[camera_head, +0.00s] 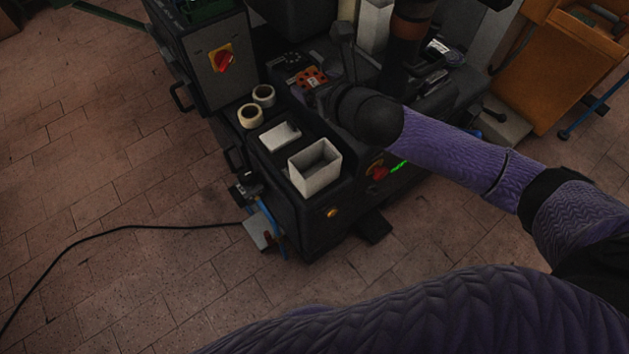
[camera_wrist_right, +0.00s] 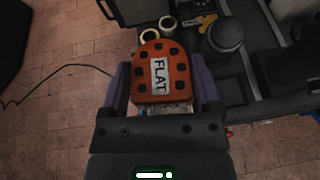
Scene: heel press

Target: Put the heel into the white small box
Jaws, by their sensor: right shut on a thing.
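The heel (camera_wrist_right: 163,80) is an orange-red piece with dark dots and a "FLAT" label. It sits between the fingers of my right gripper (camera_wrist_right: 163,95), which is shut on it. In the head view my right gripper (camera_head: 328,98) is over the machine top, mostly hidden by my dark wrist. An orange dotted piece (camera_head: 310,77) shows just beyond it; I cannot tell surely whether it is the heel. The white small box (camera_head: 315,167) stands upright and open-topped at the machine's front corner, left of and nearer than the gripper. My left gripper is not in view.
A shallow white tray (camera_head: 280,135) lies behind the box. Two pale rolls stand at the left edge, one of them nearer (camera_head: 250,115). A grey cabinet (camera_head: 215,62) with a red switch is at the left. A black cable crosses the tiled floor.

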